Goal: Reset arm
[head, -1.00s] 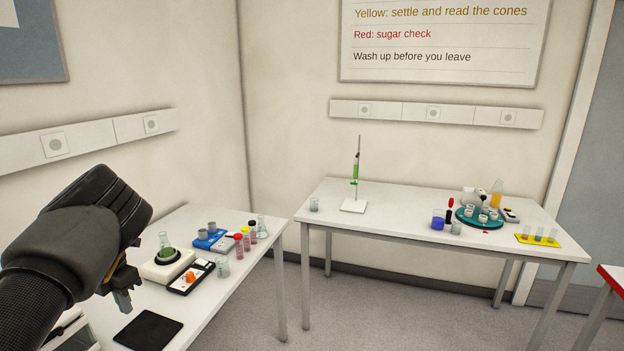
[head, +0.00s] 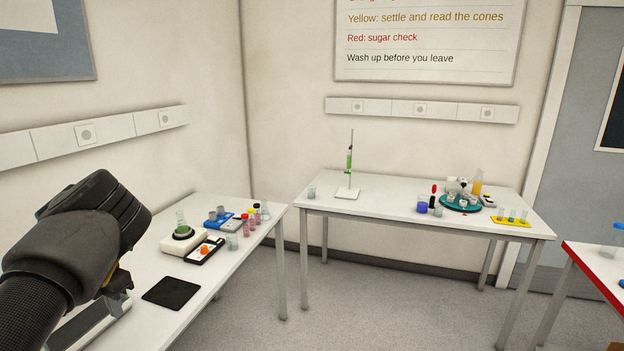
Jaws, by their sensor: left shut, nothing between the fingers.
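My left arm comes in from the left edge of the head view. Its gripper (head: 118,300) points down over the near part of the left table (head: 215,290). The fingers are shut and I see nothing held between them. The gripper is to the left of a black square mat (head: 171,291). My right gripper is not in view.
The left table holds a white device with a flask (head: 181,219), a black-and-white device (head: 205,250), a blue device (head: 212,217) and several vials. The back table (head: 385,205) carries a burette stand (head: 348,192) and a teal round tray (head: 461,203). Floor lies open between tables.

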